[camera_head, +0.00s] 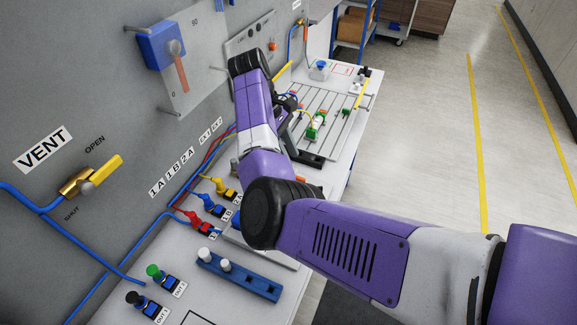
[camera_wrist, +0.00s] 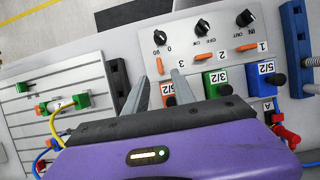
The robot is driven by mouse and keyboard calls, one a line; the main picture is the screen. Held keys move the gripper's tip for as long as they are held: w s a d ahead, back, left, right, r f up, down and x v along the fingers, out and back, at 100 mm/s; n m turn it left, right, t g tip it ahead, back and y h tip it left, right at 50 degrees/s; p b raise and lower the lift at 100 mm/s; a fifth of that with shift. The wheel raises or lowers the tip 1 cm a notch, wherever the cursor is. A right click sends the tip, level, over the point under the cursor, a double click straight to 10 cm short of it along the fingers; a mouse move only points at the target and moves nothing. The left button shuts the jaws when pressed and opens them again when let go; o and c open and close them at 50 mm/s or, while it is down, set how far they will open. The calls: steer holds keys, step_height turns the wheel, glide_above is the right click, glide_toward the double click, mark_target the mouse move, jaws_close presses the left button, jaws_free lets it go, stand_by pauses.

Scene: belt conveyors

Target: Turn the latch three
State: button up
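Latch three, a small orange lever (camera_wrist: 160,66), is by the "3" label on a light panel in the wrist view. It stands roughly upright in the picture, unlike the level orange levers of latch two (camera_wrist: 203,57) and latch one (camera_wrist: 247,47). My gripper (camera_wrist: 160,76) is open, its two grey fingers apart, with latch three between or just beyond their tips. I cannot tell whether they touch it.
Black knobs (camera_wrist: 202,27) sit beside the levers. Orange, green (camera_wrist: 216,83) and blue (camera_wrist: 259,79) valve blocks stand close to the right finger. A slotted plate (camera_wrist: 60,85) lies at left. A vent valve (camera_head: 90,180) and hoses are on the wall.

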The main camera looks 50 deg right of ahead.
mark_target(300, 177)
steer(key=b+x, duration=0.1)
steer(key=x, duration=0.6)
steer(key=shift+s+f, duration=0.1)
steer(key=shift+f, duration=0.2)
jaws_close()
